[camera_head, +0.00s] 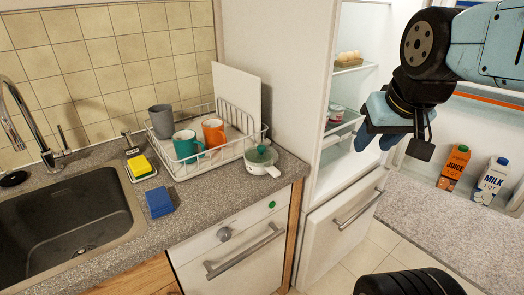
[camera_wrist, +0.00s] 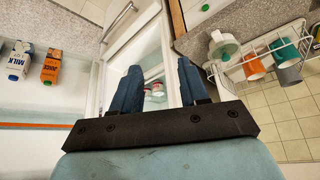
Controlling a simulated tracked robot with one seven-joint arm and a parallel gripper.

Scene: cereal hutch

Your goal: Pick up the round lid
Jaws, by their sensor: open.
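The round lid (camera_head: 261,155) looks like clear glass with a green knob. It sits on a small white pot (camera_head: 262,168) at the counter's right end, beside the dish rack. In the wrist view the lid (camera_wrist: 228,48) shows at the upper right, outside the fingers. My gripper (camera_head: 372,128) is in the air in front of the open fridge, to the right of the lid and well apart from it. Its two blue fingers (camera_wrist: 156,72) are spread with nothing held between them.
A white wire dish rack (camera_head: 206,160) holds grey, teal and orange mugs and a white board. A sink (camera_head: 70,225) is at the left, with a blue sponge (camera_head: 159,202) beside it. The fridge (camera_head: 345,150) stands right of the counter. Juice (camera_head: 453,168) and milk (camera_head: 489,180) cartons are farther right.

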